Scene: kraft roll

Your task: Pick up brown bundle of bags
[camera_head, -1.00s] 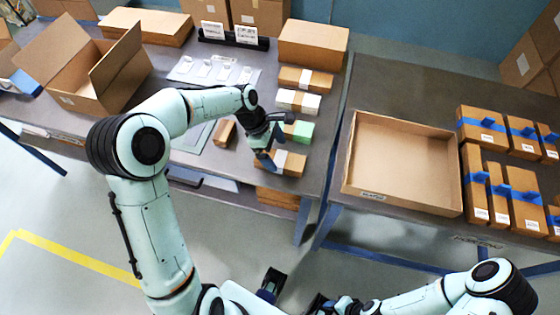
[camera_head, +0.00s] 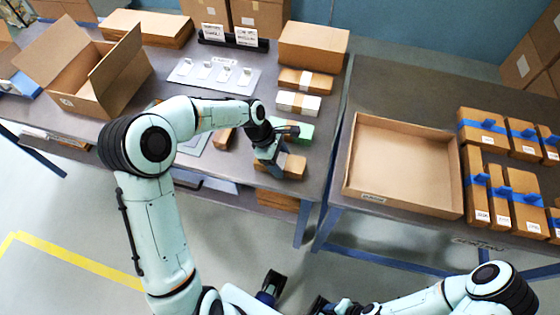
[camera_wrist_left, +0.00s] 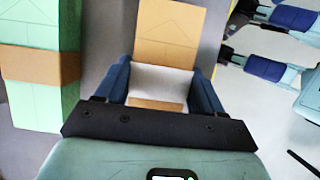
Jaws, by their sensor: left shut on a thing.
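The brown bundle of bags (camera_head: 295,167) with a white band lies at the front right of the left table. In the left wrist view the brown bundle (camera_wrist_left: 168,35) sits between my blue fingers, which press on both sides at its white band. My left gripper (camera_head: 273,162) is shut on it and hides part of it in the head view; the fingers also show in the left wrist view (camera_wrist_left: 160,82). I cannot tell whether the bundle is clear of the tabletop. My right gripper (camera_head: 322,304) is at the bottom edge, its jaws unclear.
A green bundle (camera_head: 305,132) lies just behind the held one, with a white bundle (camera_head: 298,103) and another brown bundle (camera_head: 306,81) farther back. An open, empty tray (camera_head: 405,165) stands on the right table, beside several blue-banded boxes. A gap separates the tables.

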